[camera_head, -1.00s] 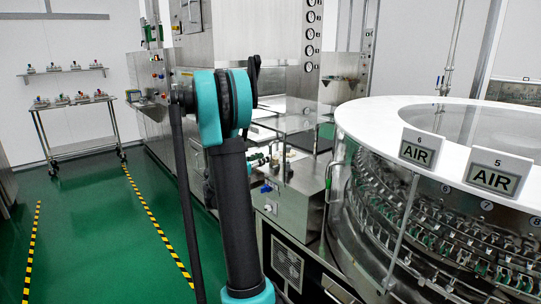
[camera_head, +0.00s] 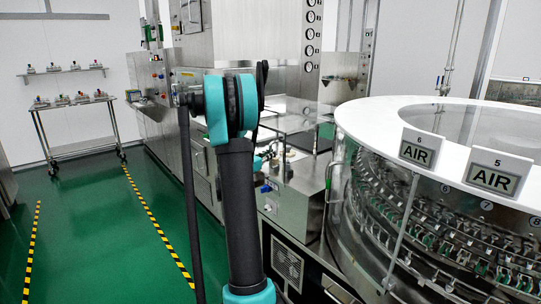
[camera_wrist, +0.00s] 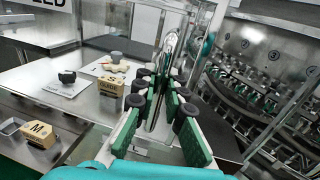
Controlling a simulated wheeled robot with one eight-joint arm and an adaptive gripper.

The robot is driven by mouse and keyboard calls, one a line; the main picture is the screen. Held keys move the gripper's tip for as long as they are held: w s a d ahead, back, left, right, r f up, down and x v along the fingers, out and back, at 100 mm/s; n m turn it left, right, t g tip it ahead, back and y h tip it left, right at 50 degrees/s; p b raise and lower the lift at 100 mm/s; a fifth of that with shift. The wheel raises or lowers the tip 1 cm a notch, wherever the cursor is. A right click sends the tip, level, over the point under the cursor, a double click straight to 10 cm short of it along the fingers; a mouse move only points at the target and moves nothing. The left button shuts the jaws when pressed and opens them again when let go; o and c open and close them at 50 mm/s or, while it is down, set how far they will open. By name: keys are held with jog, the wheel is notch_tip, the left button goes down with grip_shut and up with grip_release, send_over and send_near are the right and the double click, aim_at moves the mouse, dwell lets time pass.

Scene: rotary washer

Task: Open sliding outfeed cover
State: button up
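The outfeed cover appears as a clear, metal-framed panel over the steel deck beside the round washer, in the head view (camera_head: 297,122). It also shows in the wrist view (camera_wrist: 115,22). A shiny upright bar (camera_wrist: 170,44), which looks like a handle, stands ahead of my gripper. My gripper (camera_wrist: 158,84) shows in the wrist view with its green-padded fingers apart. The lower part of the bar lies between the fingers in the picture; I cannot tell whether they touch it. In the head view my arm hides my gripper and part of the deck.
On the deck are a labelled box (camera_wrist: 111,85), a black knob-like part (camera_wrist: 67,77) and a pale part (camera_wrist: 116,57). Another labelled box (camera_wrist: 40,133) sits lower left. The round washer (camera_head: 430,210) stands close at right. Green floor (camera_head: 95,230) is open at left.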

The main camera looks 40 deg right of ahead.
jog(key=shift+w, duration=0.1)
grip_shut()
jog(key=w+a, duration=0.3)
jog(key=w, duration=3.3)
jog(key=shift+w, duration=0.3)
jog(key=o, duration=0.7)
grip_release()
jog(key=v, duration=1.2)
